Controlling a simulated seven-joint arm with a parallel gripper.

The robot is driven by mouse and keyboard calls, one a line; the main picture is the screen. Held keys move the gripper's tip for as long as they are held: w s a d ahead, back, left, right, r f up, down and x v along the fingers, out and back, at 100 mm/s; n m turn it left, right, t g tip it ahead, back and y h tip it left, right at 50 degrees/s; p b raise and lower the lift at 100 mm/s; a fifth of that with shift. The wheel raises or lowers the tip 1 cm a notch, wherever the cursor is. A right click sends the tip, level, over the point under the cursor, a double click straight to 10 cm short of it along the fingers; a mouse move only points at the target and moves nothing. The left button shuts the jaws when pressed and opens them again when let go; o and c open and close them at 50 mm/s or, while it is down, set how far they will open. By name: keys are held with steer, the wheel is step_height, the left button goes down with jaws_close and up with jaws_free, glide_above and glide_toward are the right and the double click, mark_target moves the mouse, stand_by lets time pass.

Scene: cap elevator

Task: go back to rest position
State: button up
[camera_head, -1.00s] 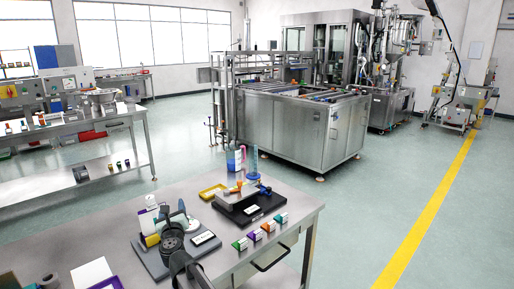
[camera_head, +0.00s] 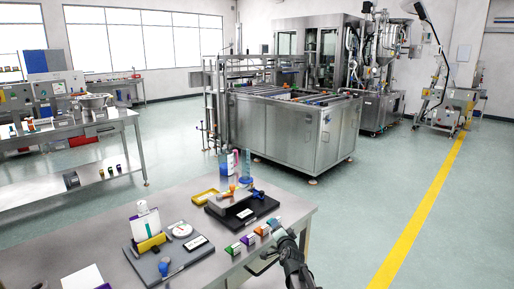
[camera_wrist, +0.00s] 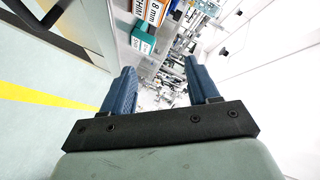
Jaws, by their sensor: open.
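My gripper (camera_head: 282,238) is at the right front edge of the steel table (camera_head: 200,262), beside the row of small boxes, in the head view. In the wrist view its two blue fingers (camera_wrist: 155,92) are spread apart with nothing between them. Past the fingers the wrist view shows an orange-and-white box (camera_wrist: 152,14) marked "8 mm" and a teal box (camera_wrist: 142,40).
A grey board (camera_head: 172,268) holds a white bottle-like part and a yellow holder (camera_head: 151,243). A black base (camera_head: 243,214) carries a grey block. Several small boxes (camera_head: 247,239) line the table's edge. Open floor (camera_head: 350,215) lies to the right.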

steer(key=s+d+f+n+g, duration=0.15)
steer(key=s+f+g, duration=0.25)
steer(key=s+f, duration=0.65)
steer(key=s+f+n+g, duration=0.35)
steer(key=s+f, duration=0.35)
steer(key=f, duration=0.6)
steer(key=s+d+f+n+g, duration=0.1)
steer(key=s+f+g, duration=0.3)
steer(key=s+f, duration=0.6)
steer(key=s+d+f+n+g, duration=0.1)
steer(key=s+d+f+g, duration=0.1)
steer(key=s, duration=0.9)
steer(key=s+d+f+n+g+h, duration=0.1)
steer(key=s+f+g, duration=0.3)
steer(key=s, duration=0.7)
steer(key=s+d+f+n+g+h, duration=0.1)
steer(key=s+f+g, duration=0.3)
steer(key=s, duration=0.7)
steer(key=shift+s+d+n+g, duration=0.35)
steer(key=shift+d+g, duration=0.1)
steer(key=shift+d, duration=0.35)
